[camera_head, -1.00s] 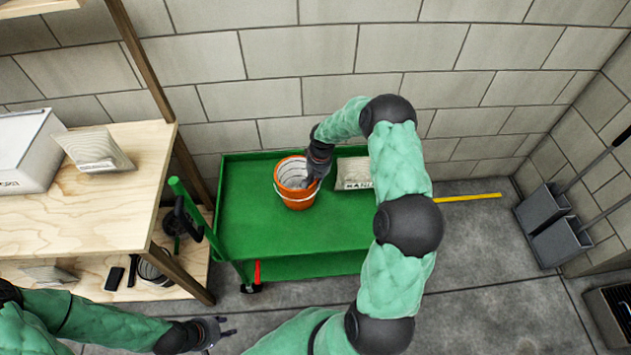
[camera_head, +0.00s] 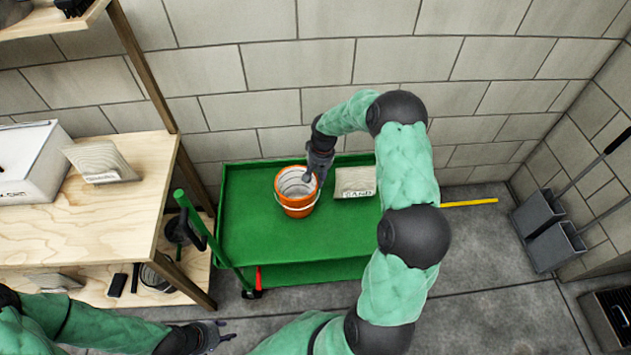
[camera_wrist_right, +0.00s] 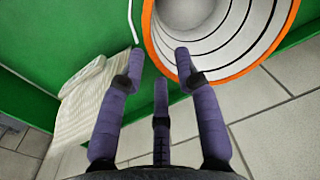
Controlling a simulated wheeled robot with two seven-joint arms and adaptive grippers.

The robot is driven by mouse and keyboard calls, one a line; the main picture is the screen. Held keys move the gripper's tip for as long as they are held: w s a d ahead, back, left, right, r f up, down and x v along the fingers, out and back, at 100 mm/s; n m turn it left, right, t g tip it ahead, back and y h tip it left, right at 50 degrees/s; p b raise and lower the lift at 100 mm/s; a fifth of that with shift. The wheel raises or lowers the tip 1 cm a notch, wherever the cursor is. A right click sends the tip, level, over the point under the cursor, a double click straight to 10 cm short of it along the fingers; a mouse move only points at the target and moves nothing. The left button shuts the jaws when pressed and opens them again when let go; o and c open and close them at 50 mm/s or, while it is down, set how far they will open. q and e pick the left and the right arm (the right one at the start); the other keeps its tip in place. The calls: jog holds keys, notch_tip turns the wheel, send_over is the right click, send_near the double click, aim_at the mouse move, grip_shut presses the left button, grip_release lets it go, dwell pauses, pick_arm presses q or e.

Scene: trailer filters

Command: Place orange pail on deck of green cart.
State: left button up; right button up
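The orange pail (camera_head: 297,208) stands upright on the top deck of the green cart (camera_head: 245,232), left of its middle. Its inside is pale with dark rings, and a thin wire handle hangs at its front. In the right wrist view the pail's orange rim (camera_wrist_right: 150,42) shows at the top. My right gripper (camera_head: 318,178) is at the pail's right rim. Its fingers (camera_wrist_right: 158,65) are spread, with one overlapping the pail's opening in view; I cannot tell whether it touches. My left gripper (camera_head: 222,333) is open and empty, low at the left, in front of the cart.
A sand bag (camera_head: 355,182) lies on the deck right of the pail. A wooden shelf (camera_head: 140,205) with a white box (camera_head: 35,160) and another bag (camera_head: 98,160) stands at left. Two dustpans (camera_head: 550,230) stand at right. The deck's front is clear.

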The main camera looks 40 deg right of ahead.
notch_tip(320, 180, up, 4)
jog(key=shift+s+d+f+p, duration=0.1)
jog(key=shift+s+d+p, duration=0.05)
jog(key=shift+p, duration=0.35)
dwell(1.0)
